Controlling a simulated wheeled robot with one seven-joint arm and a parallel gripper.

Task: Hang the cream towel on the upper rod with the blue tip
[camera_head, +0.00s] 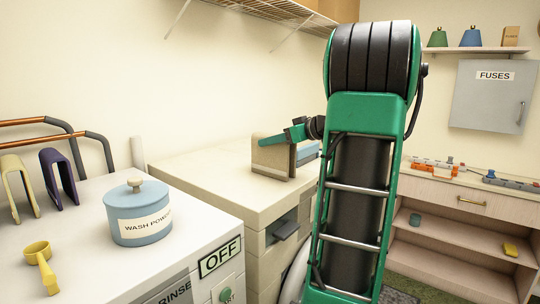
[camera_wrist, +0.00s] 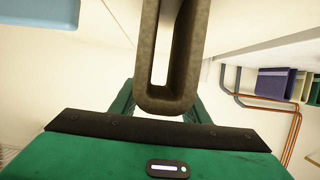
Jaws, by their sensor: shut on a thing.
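My gripper (camera_head: 298,132) is shut on a beige, U-shaped folded towel (camera_head: 270,158), over the far cream cabinet top. I cannot tell whether the towel touches that top. In the wrist view the towel (camera_wrist: 162,103) looks brownish in shade, its fold between my green fingers. Its cream colour is not certain. A pale yellow folded towel (camera_head: 17,177) and a purple one (camera_head: 58,178) are at the left on the white machine. Behind them are an upper copper rod (camera_head: 20,121) and a lower one (camera_head: 20,147) with grey bends. No blue tip shows.
A blue wash powder pot (camera_head: 140,217) and a yellow scoop (camera_head: 40,262) stand on the white machine top (camera_head: 90,275). A wire shelf (camera_head: 270,15) hangs above. A blue thing (camera_head: 308,153) lies beside the held towel. A wooden shelf unit (camera_head: 455,225) is at the right.

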